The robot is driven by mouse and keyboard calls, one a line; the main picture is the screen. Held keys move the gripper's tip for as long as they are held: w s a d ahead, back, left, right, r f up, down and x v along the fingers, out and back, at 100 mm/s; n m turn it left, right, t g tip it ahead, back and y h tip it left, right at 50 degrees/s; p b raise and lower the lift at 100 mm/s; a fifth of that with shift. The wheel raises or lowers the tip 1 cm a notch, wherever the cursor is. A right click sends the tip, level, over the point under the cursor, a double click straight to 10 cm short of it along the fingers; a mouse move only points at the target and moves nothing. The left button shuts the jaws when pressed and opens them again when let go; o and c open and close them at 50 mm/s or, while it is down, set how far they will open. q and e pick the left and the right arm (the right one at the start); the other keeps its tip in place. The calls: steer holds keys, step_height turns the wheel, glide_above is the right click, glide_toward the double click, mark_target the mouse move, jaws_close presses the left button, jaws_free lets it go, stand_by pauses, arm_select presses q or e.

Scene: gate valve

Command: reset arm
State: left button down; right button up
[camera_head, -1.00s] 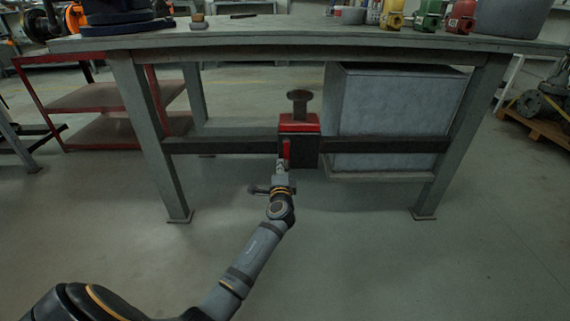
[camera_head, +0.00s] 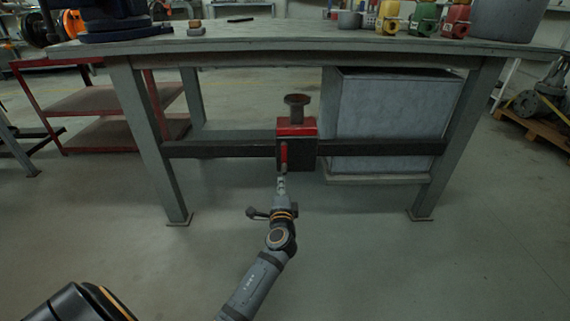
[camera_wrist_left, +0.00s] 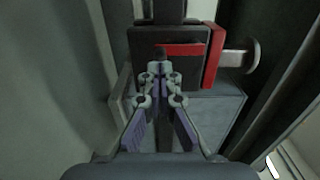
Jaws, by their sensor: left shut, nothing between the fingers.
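My left arm reaches in from the bottom of the head view. Its gripper (camera_head: 281,183) is shut and empty, just below and in front of the red and black gate valve box (camera_head: 297,150) on the table's crossbar. A red handle (camera_head: 284,156) hangs on the front of the box, just above the fingertips. In the left wrist view the shut fingers (camera_wrist_left: 160,72) point at the dark box (camera_wrist_left: 168,52) with its red bar (camera_wrist_left: 165,49). I cannot tell exactly how wide the gap to it is. My right gripper is not in view.
The box is mounted on the dark crossbar (camera_head: 220,148) of a grey workbench (camera_head: 300,42). A grey cabinet (camera_head: 385,120) hangs under the bench at right. A red shelf cart (camera_head: 105,100) stands at left. The floor in front is clear.

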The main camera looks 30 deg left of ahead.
arm_select(q)
steer(key=shift+s, duration=0.3)
steer(key=shift+r, duration=0.1)
